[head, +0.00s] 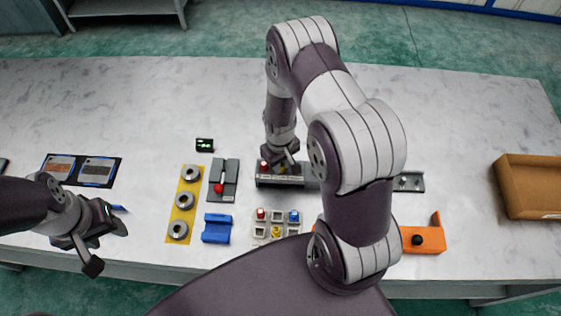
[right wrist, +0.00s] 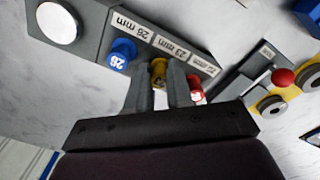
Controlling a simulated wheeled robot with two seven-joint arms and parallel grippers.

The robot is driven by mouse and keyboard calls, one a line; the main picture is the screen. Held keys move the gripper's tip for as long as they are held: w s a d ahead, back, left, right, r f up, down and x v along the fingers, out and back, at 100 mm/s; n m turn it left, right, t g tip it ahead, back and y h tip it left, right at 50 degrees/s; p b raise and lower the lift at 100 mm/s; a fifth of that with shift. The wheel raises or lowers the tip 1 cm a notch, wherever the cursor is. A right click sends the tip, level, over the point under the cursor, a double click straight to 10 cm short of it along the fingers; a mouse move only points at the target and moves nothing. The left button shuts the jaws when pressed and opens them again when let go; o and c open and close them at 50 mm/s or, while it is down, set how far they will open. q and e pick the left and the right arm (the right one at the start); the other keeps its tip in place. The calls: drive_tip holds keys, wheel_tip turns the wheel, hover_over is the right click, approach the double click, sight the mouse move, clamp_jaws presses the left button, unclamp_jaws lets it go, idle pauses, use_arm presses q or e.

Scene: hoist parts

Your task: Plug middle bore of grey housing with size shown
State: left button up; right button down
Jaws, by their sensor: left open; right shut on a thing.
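My right gripper (head: 279,160) is over a dark grey rack (head: 282,182) with white size labels. In the right wrist view its fingers (right wrist: 168,90) are shut on a yellow plug (right wrist: 158,70). A blue plug (right wrist: 121,55) marked 26 and a red plug (right wrist: 195,90) stand on either side. I cannot tell whether the yellow plug is lifted. A grey block with a round white face or opening (right wrist: 58,22) adjoins the rack, probably the housing; my arm hides much of it. A small display (head: 204,144) shows green digits, too small to read. My left gripper (head: 106,246) is open and empty.
A yellow plate (head: 170,238) carries three grey rings. Nearby are a grey fixture with a red knob (head: 219,188), a blue block (head: 217,229) and a tray with coloured pieces (head: 260,231). An orange part (head: 432,245) and brown box (head: 530,187) are right. The back table is clear.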

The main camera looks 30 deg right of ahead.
idle(0.8)
drive_tip(key=c, duration=0.9)
unclamp_jaws()
drive_tip(key=shift+c, duration=0.2)
wheel_tip(320, 180, up, 7)
drive_tip(key=p, duration=0.6)
